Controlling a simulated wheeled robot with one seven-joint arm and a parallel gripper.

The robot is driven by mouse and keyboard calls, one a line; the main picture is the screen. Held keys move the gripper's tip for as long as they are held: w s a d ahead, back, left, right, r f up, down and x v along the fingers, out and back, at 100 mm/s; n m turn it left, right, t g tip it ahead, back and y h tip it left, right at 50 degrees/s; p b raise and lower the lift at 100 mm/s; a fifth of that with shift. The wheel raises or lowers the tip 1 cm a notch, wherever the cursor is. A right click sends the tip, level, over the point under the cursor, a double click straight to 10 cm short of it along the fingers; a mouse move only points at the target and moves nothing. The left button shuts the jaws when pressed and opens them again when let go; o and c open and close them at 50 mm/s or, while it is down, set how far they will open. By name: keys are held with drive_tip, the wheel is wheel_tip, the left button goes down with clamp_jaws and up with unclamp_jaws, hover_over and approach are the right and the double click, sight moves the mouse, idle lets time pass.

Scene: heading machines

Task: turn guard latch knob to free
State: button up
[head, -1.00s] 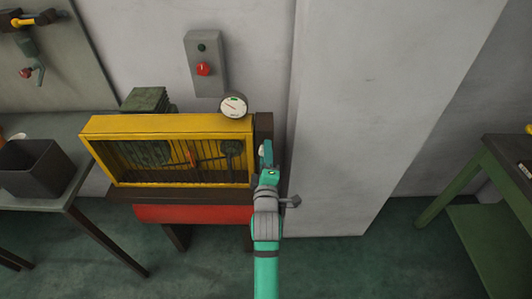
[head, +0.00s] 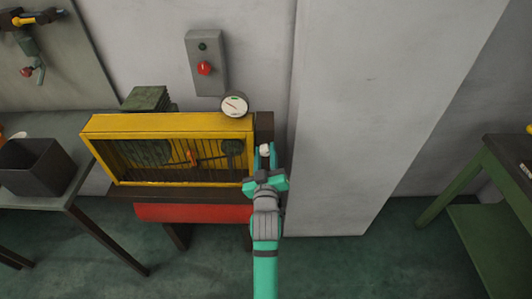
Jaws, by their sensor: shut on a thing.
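The yellow barred guard (head: 165,124) stands closed over the front of the machine, left of centre. A dark post (head: 264,127) rises at the guard's right edge. My gripper (head: 265,153) is at this post, just right of the guard, and is shut on a small pale knob (head: 265,149). Most of the knob is hidden by the fingers, so its exact angle cannot be told. My teal arm reaches up to it from the bottom of the view.
A round gauge (head: 234,105) sits atop the guard's right end, below a grey box with a red button (head: 204,69). A pale pillar (head: 350,130) stands close to the right of my gripper. A dark bin (head: 38,167) is on the left table; a green table (head: 510,150) is far right.

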drive_tip(key=shift+a+f+m, duration=0.1)
drive_tip(key=shift+f+m, duration=0.05)
drive_tip(key=shift+m, duration=1.75)
drive_tip(key=o, duration=1.1)
drive_tip(key=shift+c, duration=0.2)
drive_tip(key=shift+a, duration=0.2)
drive_tip(key=shift+r, duration=0.2)
